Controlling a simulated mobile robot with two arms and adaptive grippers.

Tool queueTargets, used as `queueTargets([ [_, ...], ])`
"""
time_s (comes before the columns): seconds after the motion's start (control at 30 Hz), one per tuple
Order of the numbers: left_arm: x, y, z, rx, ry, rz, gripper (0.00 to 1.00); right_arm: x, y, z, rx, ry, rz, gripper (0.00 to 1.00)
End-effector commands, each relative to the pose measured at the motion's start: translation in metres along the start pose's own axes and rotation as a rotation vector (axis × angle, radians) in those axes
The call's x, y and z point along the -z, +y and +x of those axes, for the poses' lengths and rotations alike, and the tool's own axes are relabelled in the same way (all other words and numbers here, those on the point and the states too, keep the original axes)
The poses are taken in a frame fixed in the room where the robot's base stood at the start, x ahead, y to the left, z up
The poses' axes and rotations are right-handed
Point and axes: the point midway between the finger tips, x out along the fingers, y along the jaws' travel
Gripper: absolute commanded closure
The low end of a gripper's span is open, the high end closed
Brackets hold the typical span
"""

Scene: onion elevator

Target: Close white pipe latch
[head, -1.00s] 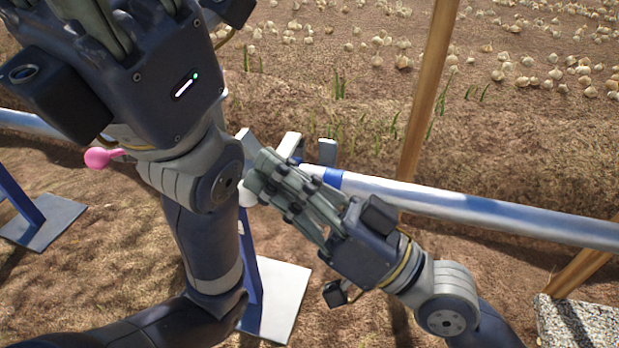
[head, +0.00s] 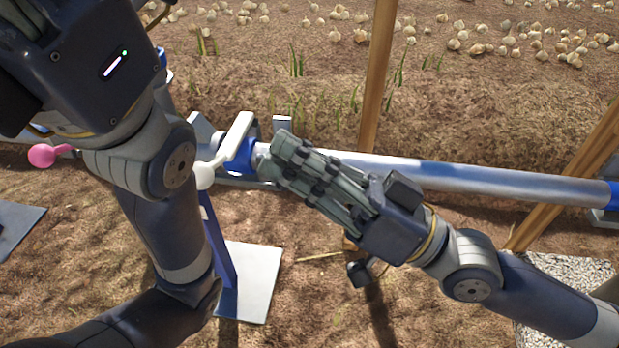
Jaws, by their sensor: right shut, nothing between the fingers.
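The white pipe latch (head: 236,140) is a white lever with a white rounded knob (head: 204,176) near its lower end. It sits at the blue collar (head: 238,158) of the pipe and slants up to the right. My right gripper (head: 277,160) is shut and empty, its fingertips over the pipe just right of the latch, with a small gap in the picture. Contact with the pipe cannot be told. My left gripper (head: 25,15) is at the upper left, its fingertips cut off by the frame. My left arm hides the pipe left of the latch.
The silver pipe (head: 460,178) runs right to another blue collar. A pink knob (head: 42,155) shows at the left. A blue post on a white base plate (head: 250,282) stands below the latch. A wooden post (head: 378,80) rises behind the pipe. Onions lie on the soil beyond.

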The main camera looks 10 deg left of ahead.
Motion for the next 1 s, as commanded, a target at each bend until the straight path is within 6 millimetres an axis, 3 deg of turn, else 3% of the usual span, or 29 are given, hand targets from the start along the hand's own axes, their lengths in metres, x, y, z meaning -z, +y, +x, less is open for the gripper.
queueTargets([
  [0.3, 0.005, 0.003, -0.014, 0.000, 0.000, 0.000, 0.60, -0.001, 0.002, -0.021, 0.000, -0.001, -0.001, 1.00],
  [1.0, 0.004, 0.002, -0.014, 0.002, -0.003, 0.000, 0.60, 0.001, 0.002, -0.022, 0.001, 0.000, 0.000, 1.00],
])
